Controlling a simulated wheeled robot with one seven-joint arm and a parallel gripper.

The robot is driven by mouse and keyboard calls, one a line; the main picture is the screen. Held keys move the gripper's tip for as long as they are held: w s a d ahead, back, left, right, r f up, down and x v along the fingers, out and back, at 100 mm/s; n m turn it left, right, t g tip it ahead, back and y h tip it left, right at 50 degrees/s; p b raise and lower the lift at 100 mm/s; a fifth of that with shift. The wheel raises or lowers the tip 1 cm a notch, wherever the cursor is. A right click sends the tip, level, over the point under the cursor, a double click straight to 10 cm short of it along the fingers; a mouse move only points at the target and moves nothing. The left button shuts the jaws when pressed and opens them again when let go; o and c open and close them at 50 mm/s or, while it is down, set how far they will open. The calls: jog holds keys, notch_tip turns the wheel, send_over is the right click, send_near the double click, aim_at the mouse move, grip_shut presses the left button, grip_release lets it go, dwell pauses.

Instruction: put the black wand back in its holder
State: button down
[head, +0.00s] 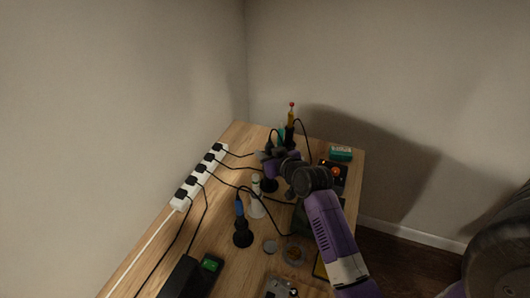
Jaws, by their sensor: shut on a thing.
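My gripper (268,156) is over the back part of the wooden bench, pointing left, seen from behind my arm. It is shut on a thin dark upright thing, the black wand (271,137), whose top shows just above the fingers. The fingers hide most of the wand. A round black holder base (268,186) stands on the bench below my gripper. Whether the wand's lower end is in that holder or above it, I cannot tell.
A blue-handled tool (239,208) stands in a black holder at front. A yellow tool with a red tip (291,116) stands behind my gripper. A white bottle (257,200), a white power strip (200,176) with black cables and a green box (340,153) crowd the bench (165,230).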

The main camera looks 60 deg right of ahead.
jog(key=c, duration=1.1)
grip_release()
jog(key=o, duration=0.6)
jog(key=shift+r, duration=0.1)
notch_tip(320, 180, up, 11)
jog(key=p, duration=0.9)
jog(key=shift+p, duration=0.3)
